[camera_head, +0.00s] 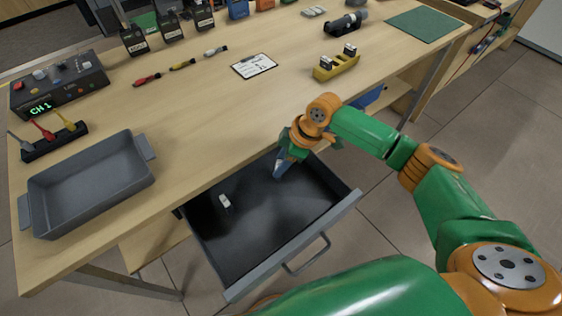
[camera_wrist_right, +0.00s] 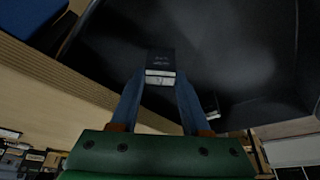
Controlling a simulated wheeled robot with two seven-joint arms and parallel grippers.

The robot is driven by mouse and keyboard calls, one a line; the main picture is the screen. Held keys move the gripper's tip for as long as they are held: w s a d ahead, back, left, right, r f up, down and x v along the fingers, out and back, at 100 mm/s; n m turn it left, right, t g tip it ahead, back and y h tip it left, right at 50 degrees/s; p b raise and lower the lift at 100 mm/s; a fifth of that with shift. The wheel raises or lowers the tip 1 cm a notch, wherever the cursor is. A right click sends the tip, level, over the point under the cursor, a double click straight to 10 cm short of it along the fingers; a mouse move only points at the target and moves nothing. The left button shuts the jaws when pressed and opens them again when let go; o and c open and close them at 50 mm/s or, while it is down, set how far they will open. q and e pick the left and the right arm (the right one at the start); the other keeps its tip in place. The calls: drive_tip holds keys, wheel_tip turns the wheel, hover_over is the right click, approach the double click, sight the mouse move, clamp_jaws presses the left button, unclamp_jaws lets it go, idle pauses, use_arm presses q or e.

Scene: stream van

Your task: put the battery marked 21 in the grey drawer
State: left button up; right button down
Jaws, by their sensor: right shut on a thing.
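The grey drawer (camera_head: 271,246) is pulled open below the table's front edge. My right gripper (camera_head: 279,170) reaches down into its back right part. In the right wrist view the gripper (camera_wrist_right: 160,82) is shut on a black battery with a pale end (camera_wrist_right: 160,62). Small print shows on this battery, but I cannot read the number. In the head view the held battery is hidden by the gripper. Another small battery with a white end (camera_head: 224,202) lies on the drawer floor to the left; it also shows in the right wrist view (camera_wrist_right: 213,105). My left gripper is out of view.
A yellow holder (camera_head: 335,70) with black-and-white batteries stands on the table. A grey tray (camera_head: 133,183) sits at the table's left front. A clipboard (camera_head: 254,66), cables and a control box (camera_head: 57,86) are farther back. The drawer's middle is clear.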

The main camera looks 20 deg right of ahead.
drive_tip(key=shift+f, duration=0.25)
drive_tip(key=shift+f, duration=0.1)
drive_tip(key=shift+c, duration=1.9)
unclamp_jaws()
drive_tip(key=shift+r, duration=0.35)
drive_tip(key=p+v, duration=0.1)
drive_tip(key=v, duration=1)
drive_tip(key=shift+r, duration=0.25)
drive_tip(key=shift+d, duration=0.2)
